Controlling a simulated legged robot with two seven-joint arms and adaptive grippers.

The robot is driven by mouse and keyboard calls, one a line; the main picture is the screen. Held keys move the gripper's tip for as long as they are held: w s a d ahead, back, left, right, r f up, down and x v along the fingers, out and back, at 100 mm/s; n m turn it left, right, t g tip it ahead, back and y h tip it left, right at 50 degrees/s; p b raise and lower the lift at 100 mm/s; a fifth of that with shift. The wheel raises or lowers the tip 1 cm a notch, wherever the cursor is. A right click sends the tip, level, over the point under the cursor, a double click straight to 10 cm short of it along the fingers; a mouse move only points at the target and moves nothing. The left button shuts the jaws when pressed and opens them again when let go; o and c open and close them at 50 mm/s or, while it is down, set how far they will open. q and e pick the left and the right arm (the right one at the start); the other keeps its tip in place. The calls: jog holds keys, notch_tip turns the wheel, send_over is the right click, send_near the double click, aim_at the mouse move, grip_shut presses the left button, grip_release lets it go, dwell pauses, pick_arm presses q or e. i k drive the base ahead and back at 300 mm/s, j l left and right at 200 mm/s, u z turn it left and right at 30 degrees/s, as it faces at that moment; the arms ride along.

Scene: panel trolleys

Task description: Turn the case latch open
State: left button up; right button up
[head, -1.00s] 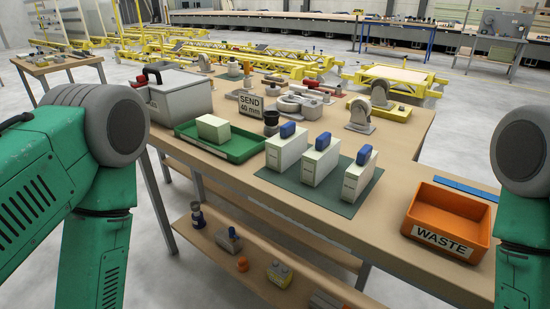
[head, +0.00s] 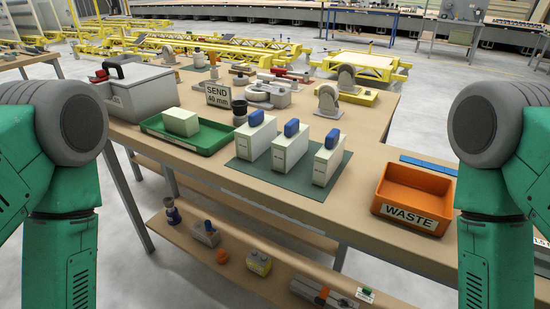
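A grey case (head: 146,92) stands at the left end of the wooden workbench, lid down. A black handle (head: 114,65) and a small red part (head: 101,75) sit on its top at the left. I cannot make out for sure which part is the latch. Neither of my grippers is in view. Only the upper links of my green arms show, at the left and right edges of the picture. My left arm is in front of the bench and left of the case.
A green tray (head: 210,141) with a pale block, three white boxes with blue tops on a dark green mat (head: 249,171), and an orange WASTE bin (head: 381,190) occupy the bench (head: 352,212) front. A lower shelf (head: 185,230) holds small parts.

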aim_at(101, 76)
jog(key=u, duration=0.9)
